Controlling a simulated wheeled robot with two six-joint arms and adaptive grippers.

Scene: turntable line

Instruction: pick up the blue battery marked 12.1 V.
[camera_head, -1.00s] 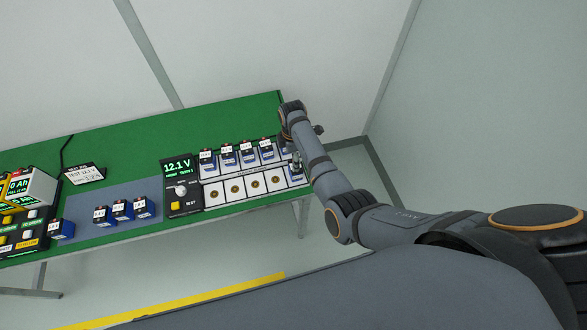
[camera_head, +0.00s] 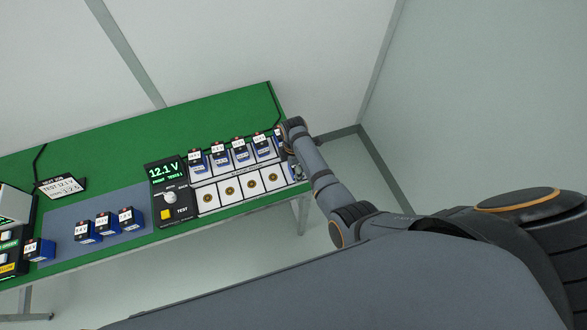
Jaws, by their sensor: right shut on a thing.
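Several blue batteries with white labels, such as this one (camera_head: 198,161), stand in the back row of a white rack (camera_head: 243,168); the rightmost is partly hidden by my right arm. The labels are too small to read. The tester (camera_head: 171,190) left of the rack shows "12.1 V" in green. My right gripper (camera_head: 297,173) is at the rack's right end, mostly hidden by its own arm, and is shut on a blue battery (camera_head: 298,179) there, little of which shows. I cannot tell whether that battery is lifted. My left gripper is out of view.
Three more blue batteries (camera_head: 105,225) stand on a grey mat (camera_head: 150,203), with another blue battery (camera_head: 39,250) at the mat's left edge. A sign (camera_head: 60,186) reads "TEST 12.1 V". The back of the green table (camera_head: 180,118) is clear.

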